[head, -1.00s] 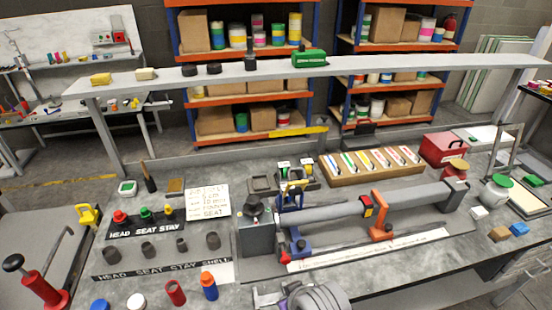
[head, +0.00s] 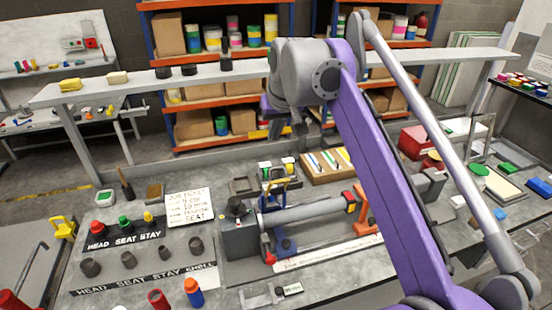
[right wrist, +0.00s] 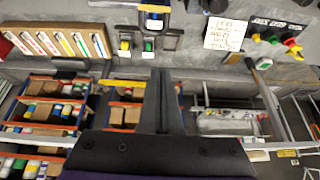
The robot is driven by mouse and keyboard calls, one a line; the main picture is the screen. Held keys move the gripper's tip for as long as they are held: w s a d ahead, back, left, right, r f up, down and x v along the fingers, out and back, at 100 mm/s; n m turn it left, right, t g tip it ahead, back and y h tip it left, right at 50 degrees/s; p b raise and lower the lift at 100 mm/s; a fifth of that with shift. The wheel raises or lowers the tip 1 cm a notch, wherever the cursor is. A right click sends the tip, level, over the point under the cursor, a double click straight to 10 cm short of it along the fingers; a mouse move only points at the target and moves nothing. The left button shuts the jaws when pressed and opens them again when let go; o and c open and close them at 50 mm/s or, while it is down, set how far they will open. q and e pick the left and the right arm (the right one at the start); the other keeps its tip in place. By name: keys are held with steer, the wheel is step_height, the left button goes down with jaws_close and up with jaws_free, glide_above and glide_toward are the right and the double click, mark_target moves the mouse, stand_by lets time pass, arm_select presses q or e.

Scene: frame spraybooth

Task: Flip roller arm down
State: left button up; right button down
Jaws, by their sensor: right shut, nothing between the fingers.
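The roller arm seems to be the blue, yellow-edged frame (head: 275,190) standing raised at the left end of the grey tube (head: 308,212), by a grey box (head: 238,236) with a black knob. A blue frame part (right wrist: 155,14) shows at the top edge of the right wrist view. My right gripper (head: 296,126) is above and beyond the bench, apart from the frame and partly hidden by my purple arm. In the right wrist view its fingers (right wrist: 160,78) are together and empty. My left gripper is out of view.
A long raised shelf (head: 130,88) runs behind. A pen tray (head: 322,172), a written card (head: 190,207) and a red box (head: 413,140) stand on the bench.

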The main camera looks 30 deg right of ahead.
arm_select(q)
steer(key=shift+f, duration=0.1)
arm_select(e)
steer(key=shift+w+d+r, duration=0.3)
steer(key=shift+d+r, duration=0.2)
steer(key=shift+w+d+r, duration=0.25)
steer(key=shift+d+r, duration=0.2)
steer(key=shift+r, duration=0.05)
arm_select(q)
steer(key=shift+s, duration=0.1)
arm_select(e)
steer(key=b, duration=0.2)
glide_above(275, 184)
steer(key=w+d, duration=0.3)
steer(key=w, duration=0.1)
steer(key=f, duration=1.1)
steer(key=shift+s+a+f, duration=0.1)
steer(key=shift+a+f, duration=0.05)
steer(key=shift+a, duration=0.1)
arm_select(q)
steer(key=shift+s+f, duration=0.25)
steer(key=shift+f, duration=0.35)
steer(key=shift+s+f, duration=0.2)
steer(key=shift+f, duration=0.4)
arm_select(e)
steer(key=shift+f, duration=0.1)
steer(key=shift+s, duration=0.1)
